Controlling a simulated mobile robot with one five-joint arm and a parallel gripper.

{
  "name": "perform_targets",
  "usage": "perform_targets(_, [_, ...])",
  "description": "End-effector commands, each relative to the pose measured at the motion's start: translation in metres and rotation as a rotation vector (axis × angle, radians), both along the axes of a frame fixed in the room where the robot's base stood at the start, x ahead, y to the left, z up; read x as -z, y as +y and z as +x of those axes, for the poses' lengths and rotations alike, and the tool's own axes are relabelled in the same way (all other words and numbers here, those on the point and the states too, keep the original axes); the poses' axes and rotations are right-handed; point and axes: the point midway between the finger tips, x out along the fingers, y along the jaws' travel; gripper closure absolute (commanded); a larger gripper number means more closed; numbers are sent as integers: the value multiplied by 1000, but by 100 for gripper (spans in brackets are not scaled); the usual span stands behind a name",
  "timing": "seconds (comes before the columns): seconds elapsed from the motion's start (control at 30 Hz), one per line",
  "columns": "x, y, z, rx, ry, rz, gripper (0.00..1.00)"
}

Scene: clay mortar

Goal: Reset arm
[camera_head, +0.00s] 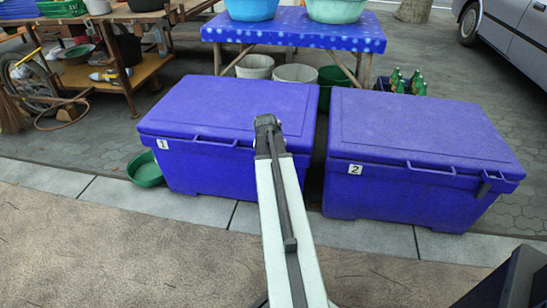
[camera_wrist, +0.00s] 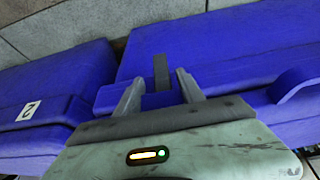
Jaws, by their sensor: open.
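My arm (camera_head: 285,215) reaches forward and up from the bottom of the head view to the front right edge of the blue cooler box marked 1 (camera_head: 185,178). Its end hides part of that box's lid edge, and my fingers cannot be made out there. In the wrist view my gripper (camera_wrist: 160,88) is open, its two grey fingers apart. A blue part of a box and a dark upright strip (camera_wrist: 161,70), perhaps a latch, show between and beyond the fingers. I cannot tell whether the fingers touch the box. Nothing is seen held.
The box marked 2 (camera_head: 400,200) stands close on the right, lid shut. The lid of box 1 (camera_head: 225,105) also looks shut. A green bowl (camera_head: 146,169) lies left of box 1. A blue-covered table (camera_head: 290,27) stands behind. The pavement in front (camera_head: 110,260) is clear.

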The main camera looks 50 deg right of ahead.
Motion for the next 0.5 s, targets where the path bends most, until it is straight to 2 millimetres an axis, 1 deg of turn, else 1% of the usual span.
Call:
perform_targets(0.03, [-20,4,-4,0,0,0,55])
perform_targets(0.1, [-31,8,-6,0,1,0,55])
perform_targets(0.17, [-38,11,-8,0,1,0,55])
perform_targets(0.27, [-41,13,-10,1,0,0,55])
perform_targets(0.5, [-38,13,-9,1,0,0,55])
